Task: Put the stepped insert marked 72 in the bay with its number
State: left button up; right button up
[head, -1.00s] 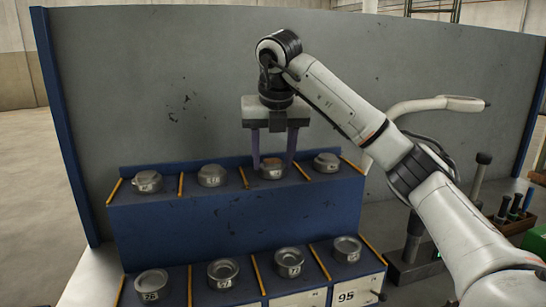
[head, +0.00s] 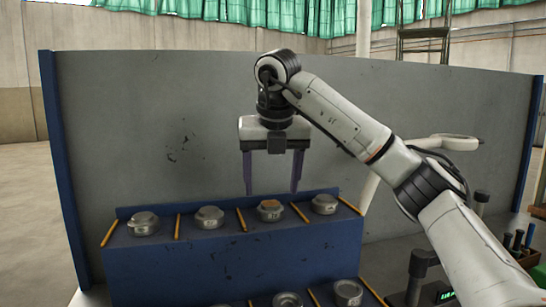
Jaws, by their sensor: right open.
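Several grey metal stepped inserts stand in a row on the upper step of a blue rack (head: 230,262), split into bays by yellow dividers. From the left they are the first (head: 143,224), the second (head: 209,217), the third, with a brownish top (head: 270,210), and the fourth (head: 324,204). Their marks are too small to read, so I cannot tell which is 72. My right gripper (head: 272,191) is open and empty, pointing down, its fingertips just above the third insert. My left gripper is out of view.
Round pieces (head: 347,292) on the lower step are cut off by the bottom edge. A grey panel (head: 150,130) stands behind the rack. Tools in a holder (head: 517,243) and a dark stand (head: 420,270) are at the right.

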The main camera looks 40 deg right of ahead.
jog(key=v, duration=0.7)
jog(key=shift+r, duration=0.15)
